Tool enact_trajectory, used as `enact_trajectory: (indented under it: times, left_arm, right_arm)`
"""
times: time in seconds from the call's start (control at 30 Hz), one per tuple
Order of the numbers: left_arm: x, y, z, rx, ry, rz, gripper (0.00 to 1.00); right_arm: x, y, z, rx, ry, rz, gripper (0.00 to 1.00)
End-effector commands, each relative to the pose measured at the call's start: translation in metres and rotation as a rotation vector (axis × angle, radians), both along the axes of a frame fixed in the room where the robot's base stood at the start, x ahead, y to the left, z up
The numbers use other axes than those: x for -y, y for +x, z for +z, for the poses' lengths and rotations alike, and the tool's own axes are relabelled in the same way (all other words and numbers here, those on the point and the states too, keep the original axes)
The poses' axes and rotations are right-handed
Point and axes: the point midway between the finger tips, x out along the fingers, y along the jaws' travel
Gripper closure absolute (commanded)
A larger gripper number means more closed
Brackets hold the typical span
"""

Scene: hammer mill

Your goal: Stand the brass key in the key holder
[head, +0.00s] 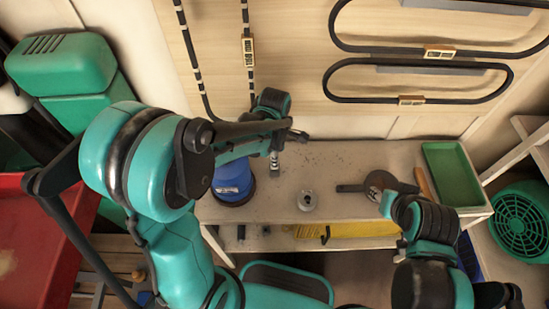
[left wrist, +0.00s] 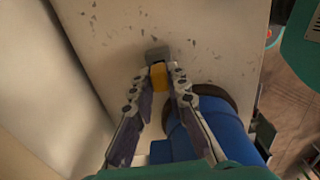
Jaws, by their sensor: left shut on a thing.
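My left gripper (head: 275,160) is over the left part of the workbench, near its back edge. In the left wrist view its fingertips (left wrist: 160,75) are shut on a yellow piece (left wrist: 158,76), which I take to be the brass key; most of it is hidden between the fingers. A grey block (left wrist: 157,53) shows just beyond the yellow piece; I cannot tell whether they touch. A small round grey fitting (head: 307,200) stands on the bench to the right; I cannot tell which of these is the key holder.
A blue container (head: 234,181) stands on the bench close by my left gripper; it also shows in the left wrist view (left wrist: 200,130). Belts hang on the back wall.

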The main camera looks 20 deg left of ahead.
Motion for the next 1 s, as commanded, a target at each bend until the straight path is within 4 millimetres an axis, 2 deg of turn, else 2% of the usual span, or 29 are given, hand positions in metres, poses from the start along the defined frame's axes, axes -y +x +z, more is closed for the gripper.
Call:
enact_trajectory:
  times: [0.83, 0.87, 0.93, 1.0]
  left_arm:
    - [0.000, 0.000, -0.022, 0.000, 0.000, 0.000, 1.00]
    - [0.000, 0.000, -0.022, 0.000, 0.000, 0.000, 0.80]
    - [0.000, 0.000, -0.021, 0.000, 0.000, 0.000, 0.62]
    - [0.000, 0.000, -0.021, 0.000, 0.000, 0.000, 0.61]
  right_arm:
    - [0.000, 0.000, -0.019, 0.000, 0.000, 0.000, 0.60]
    - [0.000, 0.000, -0.018, 0.000, 0.000, 0.000, 0.60]
    - [0.000, 0.000, -0.018, 0.000, 0.000, 0.000, 0.60]
    - [0.000, 0.000, -0.018, 0.000, 0.000, 0.000, 0.60]
